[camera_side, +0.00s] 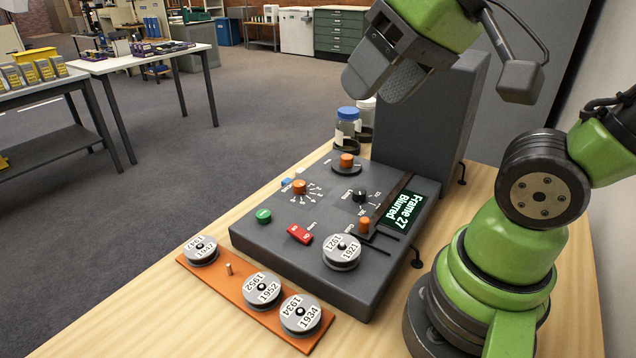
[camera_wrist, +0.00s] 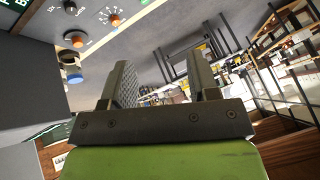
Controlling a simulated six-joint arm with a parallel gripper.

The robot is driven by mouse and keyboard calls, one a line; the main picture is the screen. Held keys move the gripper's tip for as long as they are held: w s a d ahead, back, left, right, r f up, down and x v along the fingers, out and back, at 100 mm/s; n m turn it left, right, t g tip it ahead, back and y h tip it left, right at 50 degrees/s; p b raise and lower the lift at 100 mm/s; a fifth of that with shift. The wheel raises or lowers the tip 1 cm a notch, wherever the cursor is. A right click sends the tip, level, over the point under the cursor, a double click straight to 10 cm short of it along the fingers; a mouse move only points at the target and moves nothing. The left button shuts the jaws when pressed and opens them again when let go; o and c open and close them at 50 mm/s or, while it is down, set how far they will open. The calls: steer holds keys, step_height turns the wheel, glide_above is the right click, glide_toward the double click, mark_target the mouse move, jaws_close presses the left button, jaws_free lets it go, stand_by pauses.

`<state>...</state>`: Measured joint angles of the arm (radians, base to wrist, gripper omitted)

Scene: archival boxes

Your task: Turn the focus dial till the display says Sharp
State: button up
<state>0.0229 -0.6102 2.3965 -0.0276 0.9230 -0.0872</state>
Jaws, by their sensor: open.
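The grey control panel (camera_side: 285,245) lies on the wooden table. Its display (camera_side: 398,210) reads "Frame 27 Blurred". An orange knob on a dark round base (camera_side: 346,161) sits at the panel's back, an orange knob with a printed scale (camera_side: 300,187) nearer the left, and a black knob with a scale (camera_side: 359,196) beside the display. I cannot read which is the focus dial. The wrist view also shows the back orange knob (camera_wrist: 78,41), scaled orange knob (camera_wrist: 115,20) and black knob (camera_wrist: 70,7). My gripper (camera_side: 382,82) is open and empty, above the panel's back, touching nothing; its fingers (camera_wrist: 162,78) show apart.
A tall grey block (camera_side: 430,120) rises behind the display. An orange slider knob (camera_side: 365,225), red switch (camera_side: 300,234), green button (camera_side: 264,215) and reel "1921" (camera_side: 342,250) are on the panel. An orange rack (camera_side: 230,290) holds several reels in front.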

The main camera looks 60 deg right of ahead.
steer(key=w+d+n+g+h, duration=0.1)
steer(key=w+d+n+g, duration=0.15)
steer(key=w, duration=0.55)
steer(key=n+g, duration=0.4)
steer(key=n, duration=0.1)
glide_above(299, 183)
steer(key=shift+h, duration=0.4)
step_height(299, 183, down, 18)
steer(key=shift+r, duration=0.15)
step_height(299, 183, down, 9)
steer(key=shift+r, duration=0.1)
steer(key=shift+c, duration=0.3)
steer(key=c, duration=0.9)
